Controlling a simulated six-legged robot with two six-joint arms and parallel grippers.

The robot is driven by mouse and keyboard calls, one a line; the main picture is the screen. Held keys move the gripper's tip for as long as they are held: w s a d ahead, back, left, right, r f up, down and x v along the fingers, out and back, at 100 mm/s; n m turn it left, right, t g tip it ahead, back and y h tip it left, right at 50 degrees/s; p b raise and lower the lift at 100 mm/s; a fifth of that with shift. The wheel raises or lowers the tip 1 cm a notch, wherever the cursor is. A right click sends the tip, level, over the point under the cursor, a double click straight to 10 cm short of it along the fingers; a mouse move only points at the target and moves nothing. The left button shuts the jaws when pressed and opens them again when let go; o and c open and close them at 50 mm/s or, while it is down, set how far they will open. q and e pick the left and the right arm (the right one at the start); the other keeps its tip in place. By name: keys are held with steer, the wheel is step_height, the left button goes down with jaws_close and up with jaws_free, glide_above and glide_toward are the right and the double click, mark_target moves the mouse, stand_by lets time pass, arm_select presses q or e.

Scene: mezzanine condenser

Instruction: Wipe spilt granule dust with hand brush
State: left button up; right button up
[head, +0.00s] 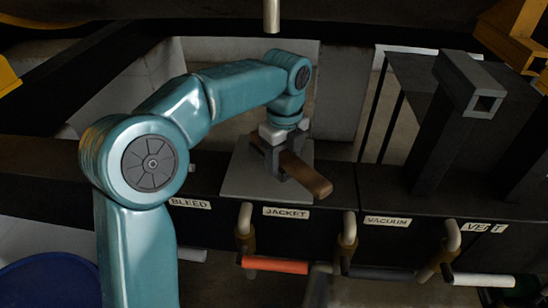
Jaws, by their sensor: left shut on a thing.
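My left gripper (281,158) points down over a grey square plate (238,183) on the dark ledge, above the JACKET label. It is shut on the hand brush (307,175), whose brown handle slants out toward the lower right. The brush's far end is partly hidden behind the gripper fingers. I cannot tell whether the brush touches the plate. No granule dust can be made out on the plate. My right gripper is not in view.
Below the ledge are bent pipes with an orange handle (275,265), a black handle (380,273) and a white handle (482,280). A dark square-tube post (440,125) stands at right. A blue round container (45,285) is at lower left.

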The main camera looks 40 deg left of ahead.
mark_target(300, 162)
arm_select(q)
steer(key=shift+w+d+f, duration=0.1)
steer(key=shift+w+d, duration=0.35)
steer(key=shift+d, duration=0.4)
steer(key=shift+w+d, duration=0.4)
steer(key=shift+d, duration=0.45)
steer(key=w+d, duration=0.1)
steer(key=d, duration=0.2)
steer(key=shift+w, duration=0.35)
steer(key=shift+w+a, duration=0.5)
steer(key=shift+w, duration=0.25)
steer(key=shift+s+a+f+b, duration=0.1)
steer(key=shift+s+a+b, duration=0.1)
steer(key=shift+s+a, duration=0.65)
steer(key=shift+s+a+r+b, duration=0.15)
steer(key=shift+s+a, duration=0.25)
steer(key=shift+a, duration=0.9)
steer(key=shift+s+a+f+b, duration=0.2)
steer(key=shift+s+a, duration=0.45)
steer(key=shift+a, duration=0.4)
steer(key=shift+s+a+r+p, duration=0.1)
steer(key=shift+s+a, duration=0.5)
steer(key=shift+a, duration=0.5)
steer(key=shift+s+a+r+p, duration=0.1)
steer(key=shift+s+a, duration=0.45)
steer(key=shift+a, duration=0.5)
steer(key=shift+s+a+p, duration=0.1)
steer(key=shift+s+a, duration=0.5)
steer(key=shift+a, duration=0.5)
steer(key=shift+w, duration=0.1)
